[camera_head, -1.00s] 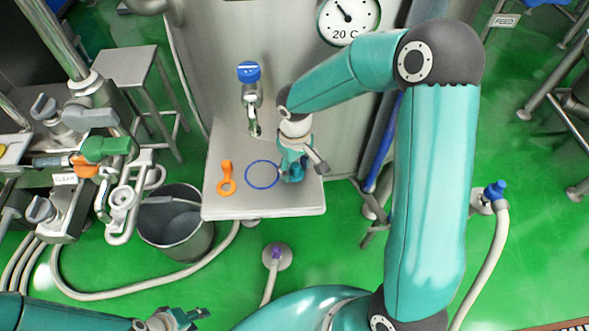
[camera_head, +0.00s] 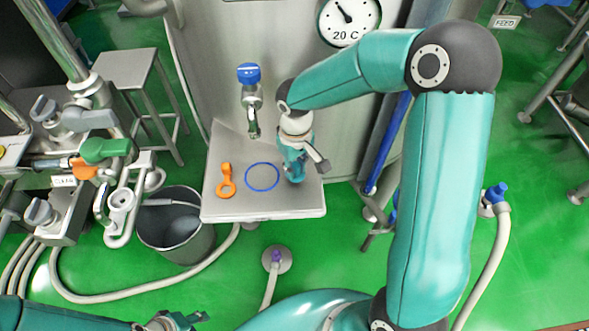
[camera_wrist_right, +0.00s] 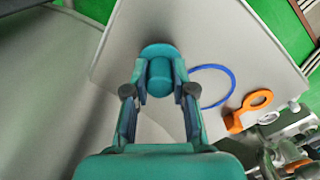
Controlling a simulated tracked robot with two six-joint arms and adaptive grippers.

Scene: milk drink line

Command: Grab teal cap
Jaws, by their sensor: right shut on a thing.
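The teal cap (camera_wrist_right: 158,72) shows in the right wrist view between the fingers of my right gripper (camera_wrist_right: 159,92). The fingers are shut on its sides. In the head view my right gripper (camera_head: 296,174) points down over the right part of the small steel shelf (camera_head: 222,207), and hides most of the cap. I cannot tell whether the cap touches the shelf. My left gripper (camera_head: 190,318) is at the bottom left of the head view, away from the shelf; its fingers are too small to judge.
A blue ring (camera_head: 262,177) and an orange tag with a hole (camera_head: 226,181) lie on the shelf left of my right gripper. A tap with a blue top (camera_head: 248,74) stands out from the tank above the shelf. A grey bucket (camera_head: 178,225) stands below left.

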